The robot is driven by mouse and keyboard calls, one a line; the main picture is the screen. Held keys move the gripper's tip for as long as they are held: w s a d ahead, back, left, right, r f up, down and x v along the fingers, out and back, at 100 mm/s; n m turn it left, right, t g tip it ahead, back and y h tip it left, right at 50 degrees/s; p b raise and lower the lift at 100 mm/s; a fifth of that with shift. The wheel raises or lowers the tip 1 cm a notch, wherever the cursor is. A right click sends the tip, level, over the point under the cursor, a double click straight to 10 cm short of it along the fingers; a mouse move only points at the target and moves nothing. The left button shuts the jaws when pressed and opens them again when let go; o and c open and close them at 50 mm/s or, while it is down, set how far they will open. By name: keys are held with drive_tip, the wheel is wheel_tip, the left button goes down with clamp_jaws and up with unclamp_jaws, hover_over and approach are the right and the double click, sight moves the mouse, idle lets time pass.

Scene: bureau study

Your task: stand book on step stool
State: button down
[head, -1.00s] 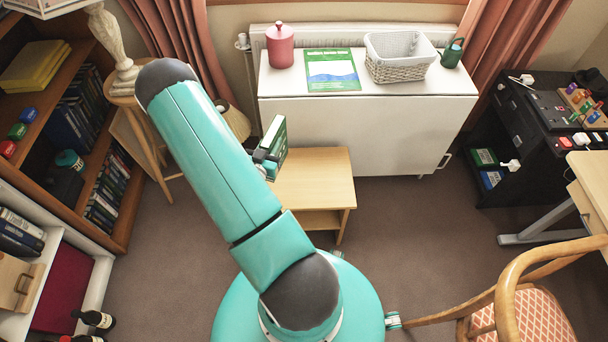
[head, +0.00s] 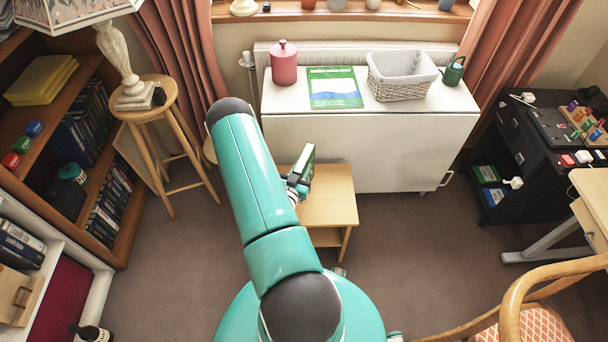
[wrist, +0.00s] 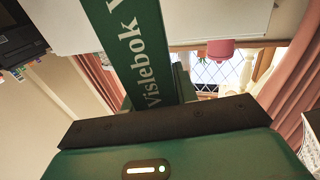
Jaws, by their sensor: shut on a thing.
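A green book (head: 303,164) is held upright in my gripper (head: 297,184), with its pale page edges showing in the head view. The wooden step stool (head: 335,204) stands on the carpet in front of the white cabinet. The book is over the left part of the stool top in the picture; I cannot tell whether its lower edge touches the wood. In the wrist view the book (wrist: 138,50) shows a green spine with white lettering reading "Vislebok". My gripper is shut on it, and my arm hides the stool's left side.
The white cabinet (head: 365,150) behind the stool bears a pink pot (head: 284,64), a green booklet (head: 334,88), a basket (head: 401,78) and a watering can (head: 453,71). A round stool with a lamp (head: 150,100) stands left. Carpet right of the step stool is clear.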

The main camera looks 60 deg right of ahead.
drive_tip(key=shift+d+f, duration=0.3)
drive_tip(key=shift+f, duration=0.55)
drive_tip(key=shift+d+f, duration=0.35)
drive_tip(key=shift+f, duration=0.55)
drive_tip(key=shift+d+f, duration=0.3)
drive_tip(key=shift+f, duration=0.55)
drive_tip(key=c, duration=1.1)
unclamp_jaws()
drive_tip(key=shift+f, duration=0.1)
drive_tip(key=a, duration=0.8)
drive_tip(key=s+a, duration=0.1)
drive_tip(key=a, duration=0.3)
